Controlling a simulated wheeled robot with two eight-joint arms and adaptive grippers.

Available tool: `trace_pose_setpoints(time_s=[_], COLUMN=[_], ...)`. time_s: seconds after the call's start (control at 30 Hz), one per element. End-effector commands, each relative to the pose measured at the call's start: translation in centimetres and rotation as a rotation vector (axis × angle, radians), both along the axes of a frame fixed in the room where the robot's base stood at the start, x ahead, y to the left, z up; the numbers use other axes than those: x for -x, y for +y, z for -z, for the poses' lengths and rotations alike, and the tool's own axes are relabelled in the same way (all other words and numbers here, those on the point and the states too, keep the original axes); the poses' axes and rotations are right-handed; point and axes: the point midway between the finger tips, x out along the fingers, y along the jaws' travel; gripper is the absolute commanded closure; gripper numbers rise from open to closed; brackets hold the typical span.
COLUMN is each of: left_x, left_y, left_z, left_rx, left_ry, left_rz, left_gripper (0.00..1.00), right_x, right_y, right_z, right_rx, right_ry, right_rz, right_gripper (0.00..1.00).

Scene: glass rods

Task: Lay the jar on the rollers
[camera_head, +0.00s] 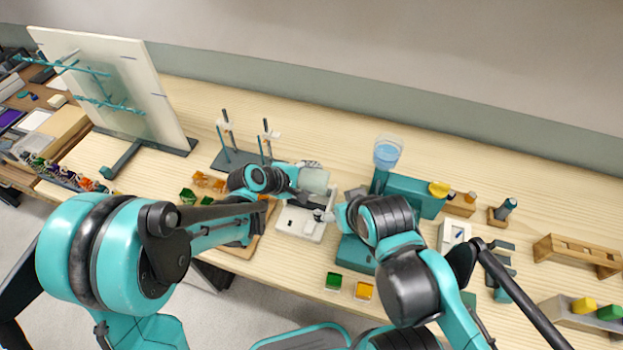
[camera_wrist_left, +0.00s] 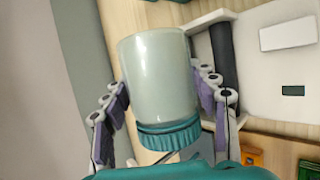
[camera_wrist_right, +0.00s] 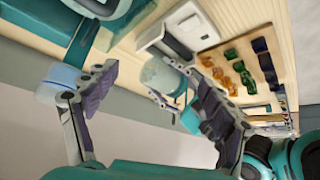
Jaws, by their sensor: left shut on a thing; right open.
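The jar (camera_wrist_left: 160,75) is pale, translucent and cylindrical, with a ribbed teal lid (camera_wrist_left: 170,136). My left gripper (camera_wrist_left: 164,95) is shut on it, one finger on each side. In the head view the jar (camera_head: 314,180) is at the back edge of the white roller unit (camera_head: 299,224). A dark roller (camera_wrist_left: 223,58) lies beside the jar in the left wrist view; I cannot tell whether they touch. My right gripper (camera_head: 340,215) is open and empty at the unit's right side. The jar (camera_wrist_right: 158,74) shows beyond its spread fingers in the right wrist view.
A teal machine (camera_head: 408,192) stands right of the roller unit, with a blue-filled beaker (camera_head: 387,152) above it. A dark rod stand (camera_head: 238,160) is behind at left.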

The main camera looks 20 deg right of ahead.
Motion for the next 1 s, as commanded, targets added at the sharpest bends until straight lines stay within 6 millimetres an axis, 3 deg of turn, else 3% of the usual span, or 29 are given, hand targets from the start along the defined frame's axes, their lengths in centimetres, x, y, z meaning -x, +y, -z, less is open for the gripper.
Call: trace_pose_setpoints(time_s=[1.0], left_x=[0.0], left_y=[0.0], left_z=[3.3], left_rx=[0.001], left_ry=[-0.001], left_rz=[0.000], left_gripper=[0.83], right_x=[0.0], right_y=[0.0], right_z=[3.1], right_rx=[0.000], right_ry=[0.000], right_rz=[0.000], right_gripper=[0.18])
